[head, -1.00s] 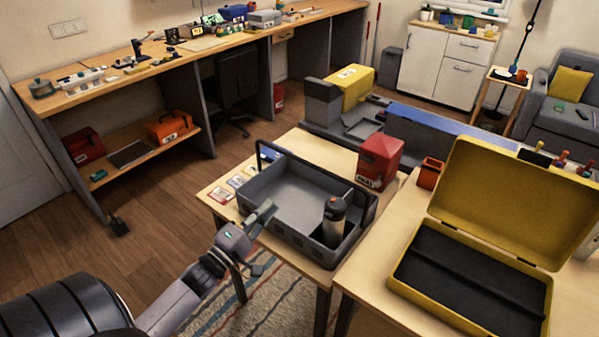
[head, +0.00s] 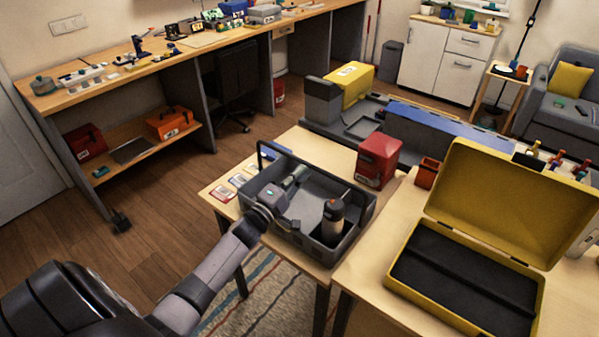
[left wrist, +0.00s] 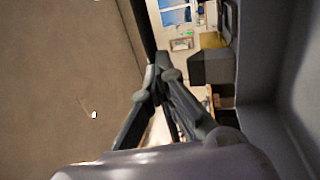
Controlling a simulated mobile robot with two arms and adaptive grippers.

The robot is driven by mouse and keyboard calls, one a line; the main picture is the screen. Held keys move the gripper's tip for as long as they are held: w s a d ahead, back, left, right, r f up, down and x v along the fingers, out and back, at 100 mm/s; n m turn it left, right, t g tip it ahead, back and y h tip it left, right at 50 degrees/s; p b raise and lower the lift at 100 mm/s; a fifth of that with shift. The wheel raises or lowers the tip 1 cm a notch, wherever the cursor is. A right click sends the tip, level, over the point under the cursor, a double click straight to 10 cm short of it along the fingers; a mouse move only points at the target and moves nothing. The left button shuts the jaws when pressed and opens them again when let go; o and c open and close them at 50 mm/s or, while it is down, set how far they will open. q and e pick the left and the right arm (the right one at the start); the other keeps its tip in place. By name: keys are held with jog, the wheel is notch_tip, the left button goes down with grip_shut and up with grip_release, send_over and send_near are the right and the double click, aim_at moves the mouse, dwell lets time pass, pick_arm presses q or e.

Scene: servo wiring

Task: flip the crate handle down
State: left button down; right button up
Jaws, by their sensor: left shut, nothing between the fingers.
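The grey crate (head: 352,228) stands on the light wooden table. Its dark handle (head: 275,149) stands up above the rim at the crate's far left end. My left gripper (head: 300,172) reaches over the crate's near left side, with its fingers over the interior, close to the handle. Its fingers are together and empty; the left wrist view also shows the closed fingertips (left wrist: 162,65). In the head view I cannot tell whether the fingers touch the handle. My right gripper is not in view.
Flat labelled cards (head: 222,194) lie left of the crate. An open yellow case (head: 510,205) is at the right. The floor at the left is mostly clear.

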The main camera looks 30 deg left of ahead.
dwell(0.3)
pick_arm(q)
jog(key=w+f+g, duration=0.3)
jog(key=w+g, duration=0.2)
jog(key=w, duration=0.2)
jog(key=w+d+f+g+p, duration=0.1)
jog(key=w+f+g, duration=0.2)
jog(key=w+g, duration=0.2)
jog(key=shift+w+y, duration=0.4)
jog(key=shift+w, duration=0.6)
jog(key=shift+d+f, duration=0.1)
dwell(0.4)
